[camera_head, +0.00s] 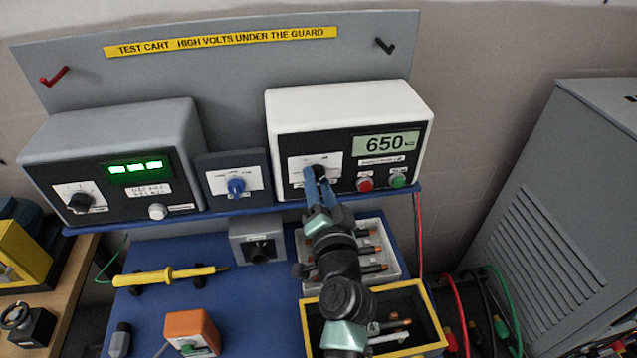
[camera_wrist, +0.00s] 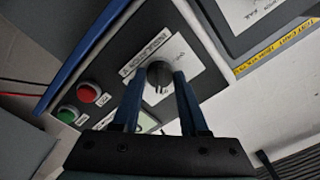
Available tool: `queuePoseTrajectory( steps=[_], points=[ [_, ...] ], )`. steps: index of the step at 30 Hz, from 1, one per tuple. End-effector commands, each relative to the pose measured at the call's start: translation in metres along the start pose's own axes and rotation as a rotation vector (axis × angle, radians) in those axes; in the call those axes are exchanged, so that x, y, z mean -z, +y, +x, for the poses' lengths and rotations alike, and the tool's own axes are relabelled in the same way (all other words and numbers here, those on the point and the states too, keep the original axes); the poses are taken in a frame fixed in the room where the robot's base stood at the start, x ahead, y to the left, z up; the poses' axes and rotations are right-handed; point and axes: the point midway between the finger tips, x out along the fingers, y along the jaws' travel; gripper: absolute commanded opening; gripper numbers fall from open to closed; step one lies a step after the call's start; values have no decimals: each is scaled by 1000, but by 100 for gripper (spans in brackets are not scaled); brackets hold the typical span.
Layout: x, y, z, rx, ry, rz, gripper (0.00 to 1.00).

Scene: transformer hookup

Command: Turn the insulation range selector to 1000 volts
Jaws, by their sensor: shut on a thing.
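The insulation range selector is a dark round knob (camera_wrist: 158,70) on a white dial plate (camera_head: 300,163) on the front of the white-topped tester (camera_head: 345,103). The tester's display (camera_head: 385,143) reads 650. My gripper (camera_head: 314,172) reaches up to the dial from the front, and its blue fingers cover much of the knob in the head view. In the wrist view my gripper (camera_wrist: 157,82) has one finger on each side of the knob and is shut on it. The dial marks are too small to read, so I cannot tell the setting.
A red button (camera_head: 365,184) and a green button (camera_head: 398,181) sit right of the dial. A smaller panel with a blue knob (camera_head: 236,187) and a grey unit with green lights (camera_head: 110,150) stand to the left. Bins of parts (camera_head: 312,318) lie under my arm.

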Motion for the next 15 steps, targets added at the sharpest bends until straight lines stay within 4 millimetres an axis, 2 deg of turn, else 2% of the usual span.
queuePoseTrajectory(
  steps=[15],
  points=[
    [1, -1, 0, -1, 1, 478, 0]
  ],
)
